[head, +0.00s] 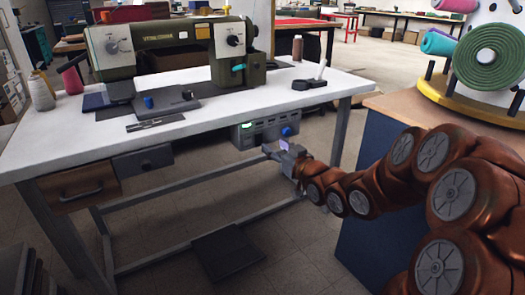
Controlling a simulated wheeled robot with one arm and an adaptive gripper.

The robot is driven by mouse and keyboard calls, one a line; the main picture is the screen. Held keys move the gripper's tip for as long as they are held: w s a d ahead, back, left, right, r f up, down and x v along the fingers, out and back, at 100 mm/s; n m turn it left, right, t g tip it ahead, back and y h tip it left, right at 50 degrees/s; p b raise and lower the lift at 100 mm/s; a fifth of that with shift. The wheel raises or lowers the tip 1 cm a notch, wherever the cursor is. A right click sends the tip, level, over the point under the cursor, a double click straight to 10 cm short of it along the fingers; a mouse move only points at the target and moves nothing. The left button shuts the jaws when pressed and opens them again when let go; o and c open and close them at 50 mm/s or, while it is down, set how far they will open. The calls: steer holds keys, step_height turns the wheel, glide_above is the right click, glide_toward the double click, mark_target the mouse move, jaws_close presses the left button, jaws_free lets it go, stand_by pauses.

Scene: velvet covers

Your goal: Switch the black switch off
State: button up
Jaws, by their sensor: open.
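The green sewing machine (165,50) stands on a white-topped table (220,100). A grey control box (266,130) hangs under the table's front edge, with a small lit green display (247,125) and a blue knob (287,131). I cannot make out a black switch for certain; details on the box are too small to tell. My gripper (272,150) is just below the box, in front of the table, at the end of my copper-coloured arm. It is open, small in the view, with nothing seen between its fingers. Contact with the box cannot be told.
A drawer with a handle (80,191) and a grey drawer unit (143,161) hang under the table's left. A black pedal (228,252) lies below. A blue cabinet (375,212) carrying thread spools stands at right. A black object with a white upright piece (321,70) lies on the table.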

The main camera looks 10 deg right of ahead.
mark_target(259, 134)
steer(key=shift+b+x, duration=1.2)
steer(key=shift+x, duration=2.75)
jaws_close()
